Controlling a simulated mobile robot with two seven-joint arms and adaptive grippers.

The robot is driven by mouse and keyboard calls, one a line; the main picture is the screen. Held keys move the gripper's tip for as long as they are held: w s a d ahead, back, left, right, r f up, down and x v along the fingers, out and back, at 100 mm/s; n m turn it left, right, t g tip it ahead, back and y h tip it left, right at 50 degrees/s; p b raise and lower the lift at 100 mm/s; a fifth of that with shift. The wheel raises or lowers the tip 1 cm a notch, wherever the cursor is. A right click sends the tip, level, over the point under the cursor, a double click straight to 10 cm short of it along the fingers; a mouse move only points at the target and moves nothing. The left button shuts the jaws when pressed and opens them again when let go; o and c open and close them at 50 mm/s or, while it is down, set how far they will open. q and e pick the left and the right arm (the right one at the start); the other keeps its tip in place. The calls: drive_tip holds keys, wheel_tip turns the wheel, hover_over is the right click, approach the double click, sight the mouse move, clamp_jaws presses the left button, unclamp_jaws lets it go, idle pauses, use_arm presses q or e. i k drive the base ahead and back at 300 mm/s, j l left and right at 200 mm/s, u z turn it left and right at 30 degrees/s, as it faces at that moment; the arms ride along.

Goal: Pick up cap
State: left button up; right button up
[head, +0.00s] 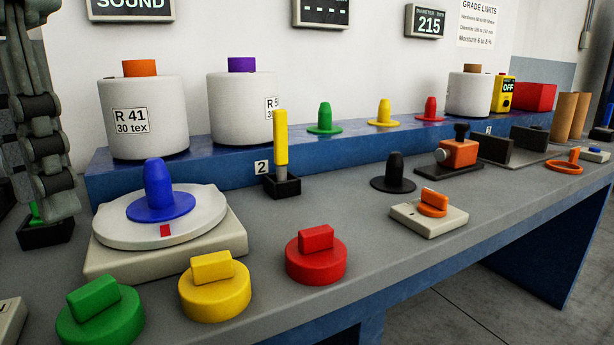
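No label marks which thing is the cap. Three round pieces with raised block grips stand along the front: green (99,312), yellow (214,287) and red (316,256). Flanged, rounded pegs also show: blue (158,190) on a white turntable, black (393,173) on the bench, and green (325,119), yellow (384,113) and red (430,110) on the blue ledge. My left gripper (55,205) hangs at the left edge, pointing down beside the turntable, apart from these pieces. Its opening is hard to make out. My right gripper is not seen.
The white turntable (105,235) fills the left bench. A black holder (282,187) with a yellow-handled tool stands mid-bench. Two large bobbins (143,95) (243,90) stand on the ledge. Bench around the red piece is clear.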

sight(102, 312)
drive_tip(key=k+l, duration=1.1)
drive_tip(key=k, duration=0.05)
